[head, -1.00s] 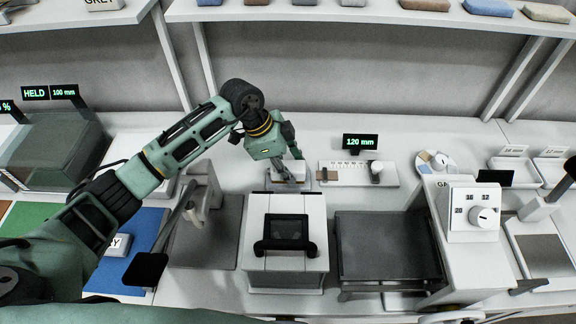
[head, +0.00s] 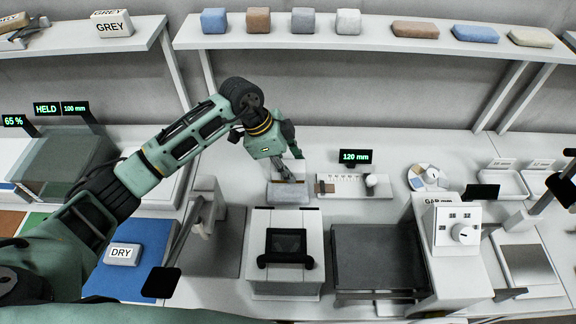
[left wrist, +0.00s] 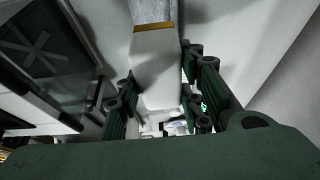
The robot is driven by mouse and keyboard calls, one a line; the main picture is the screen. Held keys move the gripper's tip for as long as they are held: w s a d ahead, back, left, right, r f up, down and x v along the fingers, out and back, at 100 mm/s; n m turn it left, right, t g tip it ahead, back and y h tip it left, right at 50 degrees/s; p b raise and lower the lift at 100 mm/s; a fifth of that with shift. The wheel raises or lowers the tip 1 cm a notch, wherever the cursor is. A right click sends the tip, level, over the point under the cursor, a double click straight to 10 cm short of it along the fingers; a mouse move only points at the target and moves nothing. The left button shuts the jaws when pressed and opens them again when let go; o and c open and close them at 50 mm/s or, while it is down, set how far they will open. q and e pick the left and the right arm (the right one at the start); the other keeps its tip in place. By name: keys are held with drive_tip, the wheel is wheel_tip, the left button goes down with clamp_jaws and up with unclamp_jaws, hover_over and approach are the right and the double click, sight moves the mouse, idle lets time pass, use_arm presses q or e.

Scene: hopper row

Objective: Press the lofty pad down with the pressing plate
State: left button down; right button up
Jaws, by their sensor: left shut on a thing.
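My left gripper (head: 290,176) is shut on a white piece with a brown band (left wrist: 158,60), which the left wrist view shows between the fingers. A grey, rough-surfaced end (left wrist: 152,10) extends beyond the band. In the head view a grey pad (head: 290,193) shows just below the fingertips, in front of a white holder or tray. It appears to be that grey end; I cannot tell for sure whether it is the lofty pad, or whether it touches the bench. I cannot pick out the pressing plate with certainty. My right gripper is out of view.
A white box with a black handle (head: 286,246) stands in front of the gripper. A dark flat tray (head: 375,255) is right of it. A 120 mm display (head: 355,157) stands behind a small gauge. A transparent bin (head: 65,160) is at left. A lever with a black end (head: 161,282) stands near front left.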

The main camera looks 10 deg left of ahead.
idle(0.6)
use_arm(q)
drive_tip(key=shift+f+b, duration=1.1)
drive_tip(key=shift+f, duration=0.8)
drive_tip(key=shift+r+p, duration=0.1)
drive_tip(key=shift+p, duration=0.25)
drive_tip(key=shift+f, duration=0.2)
drive_tip(key=shift+f+b, duration=0.9)
drive_tip(key=shift+f, duration=0.5)
